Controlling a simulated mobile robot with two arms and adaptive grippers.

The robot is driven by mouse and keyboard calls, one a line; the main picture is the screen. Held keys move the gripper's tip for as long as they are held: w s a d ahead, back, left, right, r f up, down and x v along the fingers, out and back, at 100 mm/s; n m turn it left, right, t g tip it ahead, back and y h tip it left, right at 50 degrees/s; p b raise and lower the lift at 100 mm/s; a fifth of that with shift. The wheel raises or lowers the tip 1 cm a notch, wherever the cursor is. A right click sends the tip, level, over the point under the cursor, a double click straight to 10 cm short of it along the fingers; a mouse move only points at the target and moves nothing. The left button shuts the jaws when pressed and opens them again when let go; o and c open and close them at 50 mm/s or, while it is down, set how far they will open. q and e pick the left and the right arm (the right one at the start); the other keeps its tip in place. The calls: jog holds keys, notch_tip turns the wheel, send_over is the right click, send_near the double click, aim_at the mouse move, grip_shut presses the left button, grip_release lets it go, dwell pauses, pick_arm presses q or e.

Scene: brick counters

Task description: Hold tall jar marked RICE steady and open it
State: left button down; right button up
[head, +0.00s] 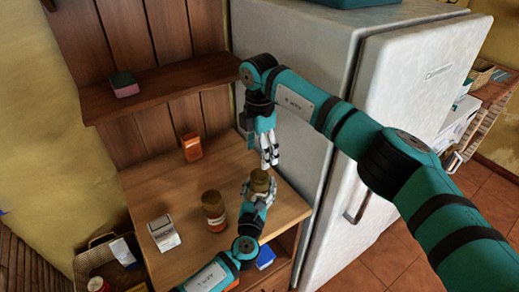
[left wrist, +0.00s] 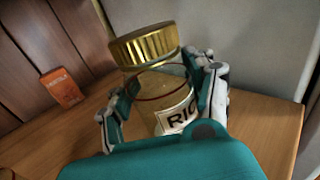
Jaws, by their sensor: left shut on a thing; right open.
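The RICE jar stands on the wooden counter near its right edge. In the head view its gold-brown lid (head: 260,178) shows on top and my gripper hides much of the body. In the left wrist view I see the gold ribbed lid (left wrist: 147,44) on the jar, the glass body (left wrist: 157,88) and part of a white label reading "RIC". My left gripper (head: 258,192) is shut on the jar's body, a finger on either side, below the lid. My right gripper (head: 269,160) is open and empty, pointing down just above the lid, apart from it.
An orange box (head: 191,147) is at the back, under a shelf (head: 165,86) bearing a sponge (head: 124,84). A white fridge (head: 300,110) closes off the right side.

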aim_at(260, 174)
jog(key=shift+f, duration=4)
